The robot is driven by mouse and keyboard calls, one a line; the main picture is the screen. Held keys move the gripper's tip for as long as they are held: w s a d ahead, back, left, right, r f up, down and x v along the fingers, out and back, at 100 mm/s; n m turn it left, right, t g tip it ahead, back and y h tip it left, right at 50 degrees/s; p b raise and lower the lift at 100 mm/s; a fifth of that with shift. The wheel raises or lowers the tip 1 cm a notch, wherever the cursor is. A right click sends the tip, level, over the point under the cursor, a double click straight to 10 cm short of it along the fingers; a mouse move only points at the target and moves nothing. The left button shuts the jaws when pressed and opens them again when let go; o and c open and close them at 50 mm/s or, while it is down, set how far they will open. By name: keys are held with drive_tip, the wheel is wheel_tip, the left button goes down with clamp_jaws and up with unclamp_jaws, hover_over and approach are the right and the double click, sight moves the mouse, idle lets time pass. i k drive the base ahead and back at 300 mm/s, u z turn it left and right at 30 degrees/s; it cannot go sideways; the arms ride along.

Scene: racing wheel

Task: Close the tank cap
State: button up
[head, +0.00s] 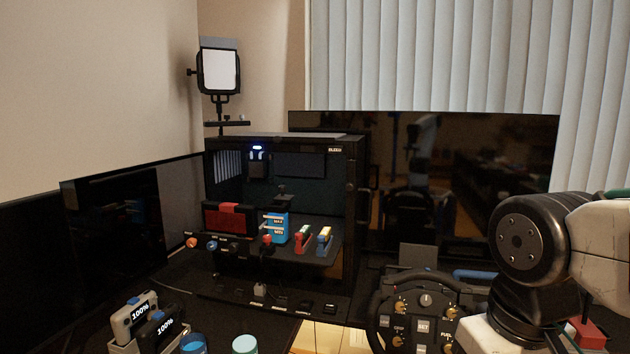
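I cannot make out for sure which thing is the tank or its cap. A dark red box (212,218) with a brighter red piece on top (230,208) sits inside the open black case (356,190), left of centre. Small round knobs stand along the case's front ledge: an orange one (193,242), a blue one (212,246) and a red one (267,239). Two round-topped items, one blue (193,343) and one pale green (245,345), are cut by the bottom edge. My arm shows at the right; my gripper is out of view.
A black steering wheel (380,312) with buttons stands at lower right, close to my arm. Dark monitors stand at the left (110,215) and behind (465,165). A blue box (277,226) is in the case. Two devices reading 100% (135,318) stand at lower left.

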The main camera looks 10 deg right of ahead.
sight(282, 197)
drive_tip(key=z, duration=0.05)
drive_tip(key=i, duration=0.95)
drive_tip(key=u, duration=0.35)
